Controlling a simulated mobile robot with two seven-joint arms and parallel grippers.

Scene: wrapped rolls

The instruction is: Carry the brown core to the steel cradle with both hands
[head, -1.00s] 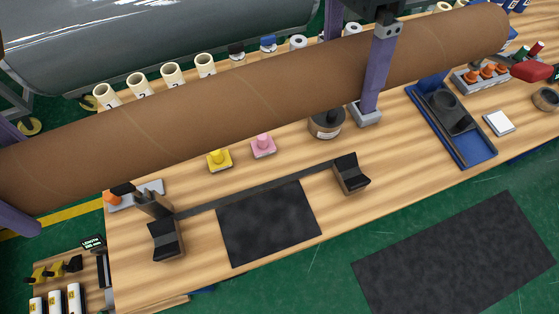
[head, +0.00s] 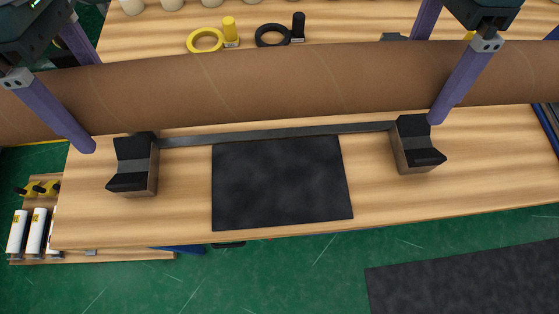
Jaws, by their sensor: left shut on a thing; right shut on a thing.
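The brown core (head: 270,88) is a long cardboard tube lying across the whole head view, with both ends cut off by the picture edges. My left gripper (head: 90,103) is shut on it towards the left, one purple finger on each side. My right gripper (head: 430,72) is shut on it the same way towards the right. The steel cradle (head: 280,134) is a dark bar joining two black-topped V-blocks, the left (head: 133,165) and the right (head: 416,145). The core appears just behind the blocks, not in their notches. Its exact height above the table cannot be told.
A black mat (head: 280,182) lies in front of the cradle bar on the wooden table (head: 490,160). Yellow (head: 205,40) and black (head: 272,36) rings lie behind the core. White rolls (head: 36,230) stand at lower left. A dark floor mat (head: 470,280) lies at lower right.

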